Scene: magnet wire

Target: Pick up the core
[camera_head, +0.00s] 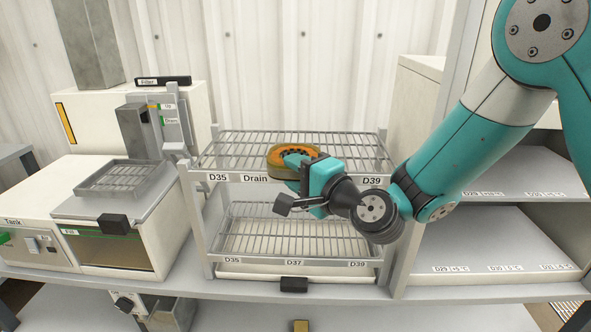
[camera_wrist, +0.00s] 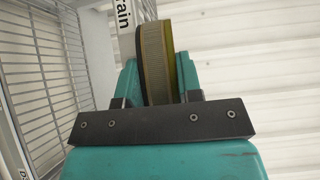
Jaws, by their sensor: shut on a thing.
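In the wrist view the core (camera_wrist: 157,65) stands edge-on between the teal fingers, with a ribbed tan band and a yellow-olive side. My gripper (camera_head: 296,160) is shut on it, and it also shows in the wrist view (camera_wrist: 155,85). The fingers hide part of the core. I cannot tell whether the core touches the shelf.
The upper wire rack (camera_head: 240,150) has labels D35, Drain and D39 on its front rail. A lower wire rack (camera_head: 245,235) is empty. A tank unit (camera_head: 110,210) with a mesh basket (camera_head: 122,178) stands at the left. Grey shelves (camera_head: 500,240) stand at the right.

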